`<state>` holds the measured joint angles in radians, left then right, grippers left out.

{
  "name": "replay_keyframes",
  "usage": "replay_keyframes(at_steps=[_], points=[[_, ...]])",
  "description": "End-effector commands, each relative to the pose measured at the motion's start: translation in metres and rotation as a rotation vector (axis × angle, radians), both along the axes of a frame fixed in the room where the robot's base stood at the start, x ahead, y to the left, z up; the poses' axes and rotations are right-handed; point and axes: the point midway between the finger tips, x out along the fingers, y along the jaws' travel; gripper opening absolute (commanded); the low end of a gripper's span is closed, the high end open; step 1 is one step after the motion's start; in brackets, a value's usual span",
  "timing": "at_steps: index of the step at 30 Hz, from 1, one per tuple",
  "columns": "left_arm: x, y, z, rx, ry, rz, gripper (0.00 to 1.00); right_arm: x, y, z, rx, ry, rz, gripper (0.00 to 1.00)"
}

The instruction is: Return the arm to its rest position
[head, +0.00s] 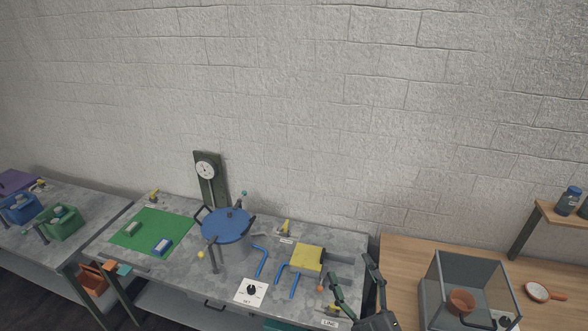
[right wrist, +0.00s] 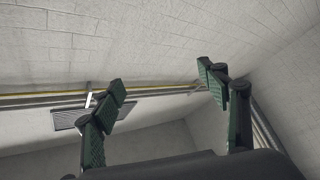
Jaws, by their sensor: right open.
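My right gripper (head: 358,287) is in the lower middle-right of the head view, in front of the gap between the grey bench and the wooden table. Its two fingers point up and stand apart, with nothing between them. In the right wrist view the green-padded fingers (right wrist: 165,88) are spread wide and empty against the wall and ceiling. My left gripper is not in view.
The grey bench (head: 180,265) carries a blue-lidded pot (head: 227,226), a green mat (head: 140,236), a yellow block (head: 307,257) and blue bent handles. The wooden table (head: 400,255) at right holds a glass-walled box (head: 470,280) and a small pan (head: 537,291). Space above the benches is clear.

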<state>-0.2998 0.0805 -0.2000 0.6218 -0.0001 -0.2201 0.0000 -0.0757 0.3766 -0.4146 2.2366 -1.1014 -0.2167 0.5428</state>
Motion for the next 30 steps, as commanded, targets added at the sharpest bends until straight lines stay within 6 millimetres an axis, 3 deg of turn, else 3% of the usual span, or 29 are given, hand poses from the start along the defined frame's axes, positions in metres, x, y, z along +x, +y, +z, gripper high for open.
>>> replay_keyframes(at_steps=[1,3,6,9,13,18,21,30], points=[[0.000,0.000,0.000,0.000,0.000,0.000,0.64,0.006,-0.033,-0.013,0.065,0.065,-0.083,0.68],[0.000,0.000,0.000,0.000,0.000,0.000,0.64,0.011,-0.078,-0.039,0.146,0.168,-0.197,0.68],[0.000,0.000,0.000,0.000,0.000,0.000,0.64,0.008,-0.134,-0.085,0.242,0.331,-0.344,0.68],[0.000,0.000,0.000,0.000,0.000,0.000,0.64,-0.008,-0.179,-0.140,0.319,0.511,-0.472,0.68],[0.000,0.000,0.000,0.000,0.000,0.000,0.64,-0.047,-0.219,-0.217,0.397,0.768,-0.605,0.68],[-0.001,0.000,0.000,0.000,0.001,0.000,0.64,-0.114,-0.237,-0.300,0.455,1.090,-0.699,0.68],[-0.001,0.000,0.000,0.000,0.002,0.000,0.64,-0.148,-0.236,-0.331,0.470,1.236,-0.720,0.68],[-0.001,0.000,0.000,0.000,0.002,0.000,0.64,-0.236,-0.218,-0.385,0.486,1.569,-0.712,0.68]])
